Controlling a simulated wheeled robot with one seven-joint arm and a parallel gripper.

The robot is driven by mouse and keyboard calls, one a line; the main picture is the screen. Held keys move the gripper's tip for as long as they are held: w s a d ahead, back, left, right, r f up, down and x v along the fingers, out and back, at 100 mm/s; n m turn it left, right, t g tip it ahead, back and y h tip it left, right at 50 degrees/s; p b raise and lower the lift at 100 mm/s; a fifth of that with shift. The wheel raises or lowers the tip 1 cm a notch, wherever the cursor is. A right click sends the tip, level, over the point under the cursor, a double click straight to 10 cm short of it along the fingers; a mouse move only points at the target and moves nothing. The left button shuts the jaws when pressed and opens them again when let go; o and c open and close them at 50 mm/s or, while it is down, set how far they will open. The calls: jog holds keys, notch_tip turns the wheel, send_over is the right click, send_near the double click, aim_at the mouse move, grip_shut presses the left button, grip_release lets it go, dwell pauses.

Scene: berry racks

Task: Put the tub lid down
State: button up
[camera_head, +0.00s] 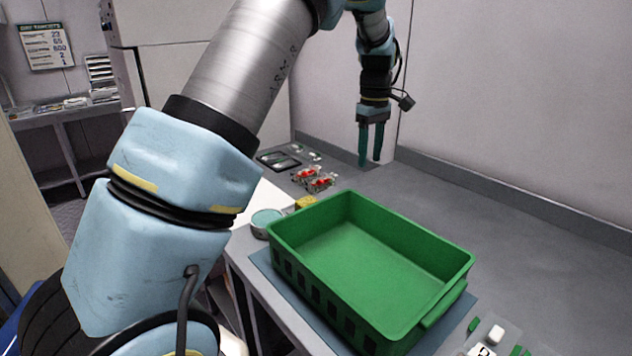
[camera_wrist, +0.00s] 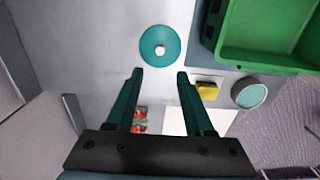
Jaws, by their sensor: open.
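The tub lid is a round teal disc (camera_wrist: 160,47) with a pale knob at its middle. In the wrist view it lies flat on the grey worktop, clear of the green crate. I cannot make it out in the head view. My gripper (camera_head: 370,163) points down above the worktop behind the crate. In the wrist view its two dark green fingers (camera_wrist: 160,72) are apart with nothing between them, and the lid shows just beyond their tips. A round tub (camera_wrist: 248,92) with a teal top stands near the crate's corner; it also shows in the head view (camera_head: 265,222).
The empty green crate (camera_head: 440,262) stands on a blue-grey mat at the worktop's front. A yellow block (camera_head: 305,202) is beside the tub. Punnets with red berries (camera_head: 318,180) and a dark tray (camera_head: 278,160) lie farther back. The worktop right of my gripper is clear up to the wall.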

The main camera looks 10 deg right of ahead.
jog(key=s+a+f+m, duration=0.1)
jog(key=s+a+m, duration=0.2)
jog(key=a, duration=2)
jog(key=s+a+f+m+t, duration=0.1)
jog(key=s+a+f+m, duration=0.1)
jog(key=s+a, duration=1)
jog(key=shift+s+f+m+t, duration=0.15)
jog(key=shift+f+m+t, duration=0.2)
jog(key=shift+m, duration=0.45)
